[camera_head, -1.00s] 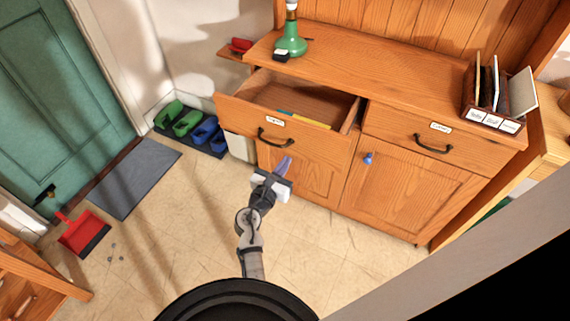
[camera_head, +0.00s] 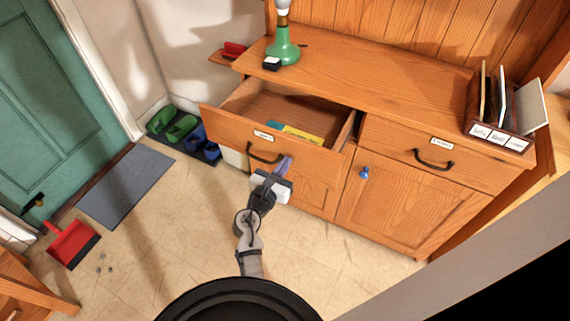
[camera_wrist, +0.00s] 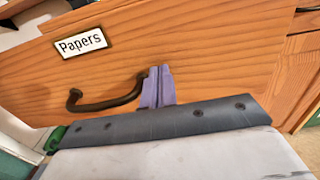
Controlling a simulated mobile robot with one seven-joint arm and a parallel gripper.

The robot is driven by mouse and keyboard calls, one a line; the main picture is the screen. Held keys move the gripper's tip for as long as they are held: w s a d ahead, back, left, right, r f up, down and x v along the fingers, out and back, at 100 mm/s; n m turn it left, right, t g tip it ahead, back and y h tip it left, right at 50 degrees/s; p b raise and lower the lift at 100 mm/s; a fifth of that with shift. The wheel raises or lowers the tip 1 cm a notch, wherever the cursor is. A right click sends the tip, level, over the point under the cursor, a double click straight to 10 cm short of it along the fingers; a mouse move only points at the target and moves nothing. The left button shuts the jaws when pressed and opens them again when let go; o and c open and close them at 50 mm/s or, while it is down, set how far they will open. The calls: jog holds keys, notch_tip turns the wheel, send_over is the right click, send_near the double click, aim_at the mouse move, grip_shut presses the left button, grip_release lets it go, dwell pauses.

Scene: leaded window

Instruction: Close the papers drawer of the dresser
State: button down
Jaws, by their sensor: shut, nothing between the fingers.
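The papers drawer (camera_head: 262,140) of the wooden dresser (camera_head: 395,90) stands pulled out at the left, with a yellow and teal item (camera_head: 296,133) inside. Its label reads "Papers" in the wrist view (camera_wrist: 82,43). A dark curved handle (camera_head: 264,156) is on its front; it also shows in the wrist view (camera_wrist: 105,100). My gripper (camera_head: 286,163) is shut and empty, its purple fingertips (camera_wrist: 158,86) in front of the drawer face, just right of the handle's right end. Whether the tips touch the wood I cannot tell.
A second drawer (camera_head: 425,150) at the right is shut. A green lamp (camera_head: 283,48) and a letter rack (camera_head: 500,115) stand on the dresser top. Clogs (camera_head: 182,128), a grey mat (camera_head: 126,185) and a red dustpan (camera_head: 72,243) lie on the floor. The floor before the dresser is clear.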

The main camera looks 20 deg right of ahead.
dwell(0.4)
send_over(313, 131)
jog(key=shift+w, duration=0.1)
jog(key=shift+r, duration=0.3)
jog(key=shift+d+r, duration=0.1)
dwell(0.4)
